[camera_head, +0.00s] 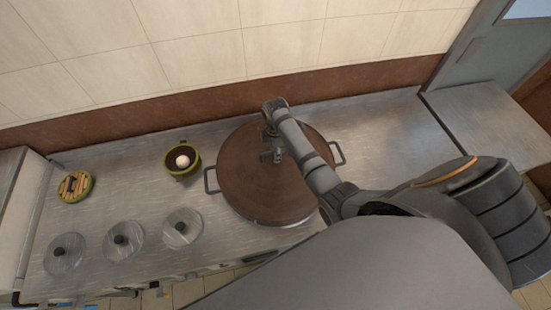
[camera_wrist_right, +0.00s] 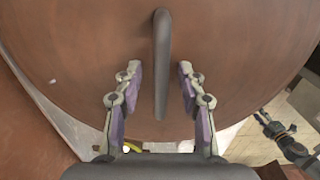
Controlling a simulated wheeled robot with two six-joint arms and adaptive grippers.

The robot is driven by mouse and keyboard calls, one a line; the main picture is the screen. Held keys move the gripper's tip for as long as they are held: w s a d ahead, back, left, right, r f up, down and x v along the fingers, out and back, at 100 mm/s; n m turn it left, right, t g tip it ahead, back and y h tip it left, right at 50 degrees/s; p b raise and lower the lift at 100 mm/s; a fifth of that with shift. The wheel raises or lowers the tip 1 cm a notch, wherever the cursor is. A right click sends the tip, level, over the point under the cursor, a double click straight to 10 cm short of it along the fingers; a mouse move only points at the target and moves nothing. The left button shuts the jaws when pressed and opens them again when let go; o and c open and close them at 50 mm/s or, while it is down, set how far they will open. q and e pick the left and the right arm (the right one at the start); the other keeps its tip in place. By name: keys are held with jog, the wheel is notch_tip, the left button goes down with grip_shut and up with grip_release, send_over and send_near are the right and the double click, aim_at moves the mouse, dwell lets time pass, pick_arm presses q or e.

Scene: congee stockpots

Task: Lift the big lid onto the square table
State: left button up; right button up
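The big brown round lid (camera_head: 262,190) lies on a wide pot with side handles (camera_head: 211,180) on the steel counter. My right arm reaches across it from the lower right, and my right gripper (camera_head: 272,156) is over the lid's middle. In the right wrist view the lid (camera_wrist_right: 80,50) fills most of the picture. Its bar handle (camera_wrist_right: 161,60) stands between the two fingers of my right gripper (camera_wrist_right: 159,80), which are open with a gap on each side. A square metal-topped table (camera_head: 485,125) is at the right.
A green pot with an egg-like white thing (camera_head: 182,160) stands left of the lid. A round green-rimmed item (camera_head: 75,186) and three small lids (camera_head: 65,252) are further left. The counter right of the big lid is clear, and the table top looks bare.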

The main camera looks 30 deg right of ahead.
jog(key=shift+f, duration=0.2)
dwell(0.6)
jog(key=shift+c, duration=0.3)
grip_shut()
